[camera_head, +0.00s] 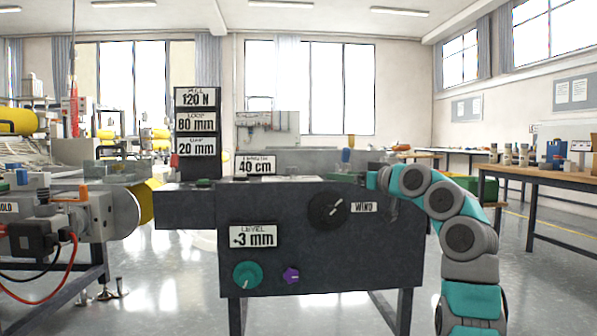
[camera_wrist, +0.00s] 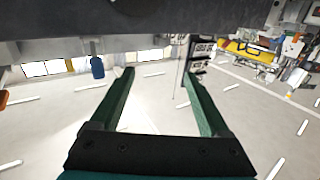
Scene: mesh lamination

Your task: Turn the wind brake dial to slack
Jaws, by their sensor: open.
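The wind brake dial (camera_head: 327,210) is a large round black knob on the front panel of the dark machine (camera_head: 300,260). A light mark on it points to the upper right. A white label reading WIND (camera_head: 363,208) is just right of it. No slack marking is legible. My gripper (camera_head: 372,180) is at the machine's top right edge, up and to the right of the dial and apart from it. In the wrist view its two dark green fingers (camera_wrist: 159,73) are spread wide with nothing between them. The dial cannot be made out in the wrist view.
A green dial (camera_head: 247,274) and a small purple knob (camera_head: 291,275) sit low on the panel, under a LEVEL display (camera_head: 253,237). A stack of displays (camera_head: 197,122) stands at the top left. A wooden workbench (camera_head: 560,178) is at the right. The floor before the machine is clear.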

